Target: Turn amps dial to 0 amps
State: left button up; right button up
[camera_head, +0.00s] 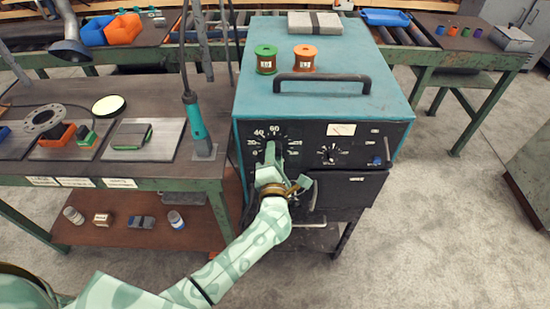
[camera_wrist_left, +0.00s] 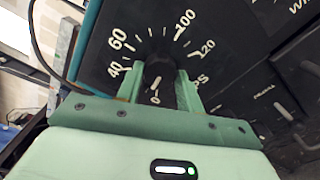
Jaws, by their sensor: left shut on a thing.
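The amps dial (camera_head: 273,133) is at the left of the black front panel of a teal machine (camera_head: 350,105). My left gripper (camera_head: 270,152) reaches it from below and covers most of its knob. In the left wrist view, both fingers of my left gripper (camera_wrist_left: 160,84) are shut on the dark knob (camera_wrist_left: 158,67), one on each side. Printed marks such as 40, 60, 100 and 120 ring the knob, with a 0 below it. Which mark the knob points to cannot be told. My right gripper is not in view.
A second, smaller dial (camera_head: 329,153) is to the right on the panel. A dark handle (camera_head: 320,78) and green and orange spools (camera_head: 266,60) are on top of the machine. A workbench (camera_head: 160,108) stands close on the left. The floor (camera_head: 450,220) on the right is clear.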

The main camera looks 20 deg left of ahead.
pick_arm(q)
jog(key=shift+f+n+b, duration=0.15)
jog(key=shift+n+b, duration=0.6)
jog(key=shift+n, duration=1.45)
jog(key=o, duration=1)
jog(key=shift+s, duration=0.1)
jog(key=v, duration=1.6)
